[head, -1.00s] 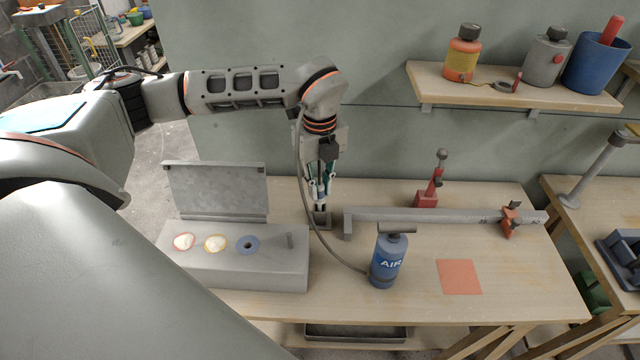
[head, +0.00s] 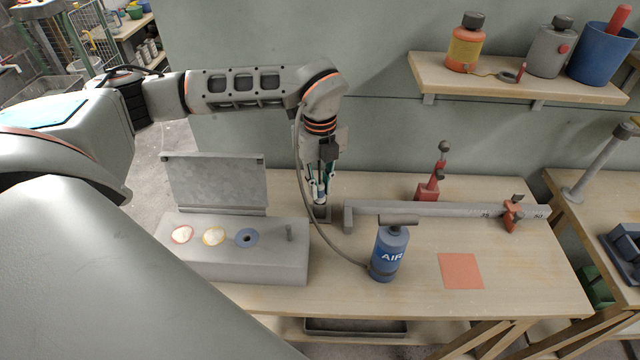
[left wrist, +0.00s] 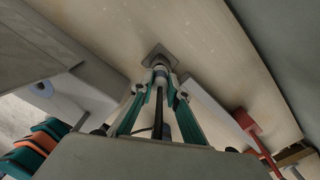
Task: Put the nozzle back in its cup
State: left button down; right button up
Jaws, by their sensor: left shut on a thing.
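My left gripper (head: 320,196) points down over the back of the bench and is shut on the nozzle. In the left wrist view the light nozzle (left wrist: 160,76) sits between the left fingertips (left wrist: 160,80), with a black hose running up between the fingers. The cup (head: 321,214), a small dark grey square holder, is directly below the fingertips. It also shows in the left wrist view (left wrist: 157,53), right at the nozzle's tip. I cannot tell whether the tip is inside the cup or just above it. My right gripper is not in view.
A blue AIR pump (head: 388,255) stands in front, its hose looping up to my left wrist. A grey box (head: 270,262) with a raised plate is left of the cup. A long grey bar (head: 430,210) and red clamp (head: 428,191) are right. An orange square (head: 460,271) lies front right.

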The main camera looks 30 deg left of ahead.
pick_arm(q)
jog(key=c, duration=1.9)
grip_release()
jog(key=shift+r, duration=0.1)
jog(key=shift+r, duration=5.95)
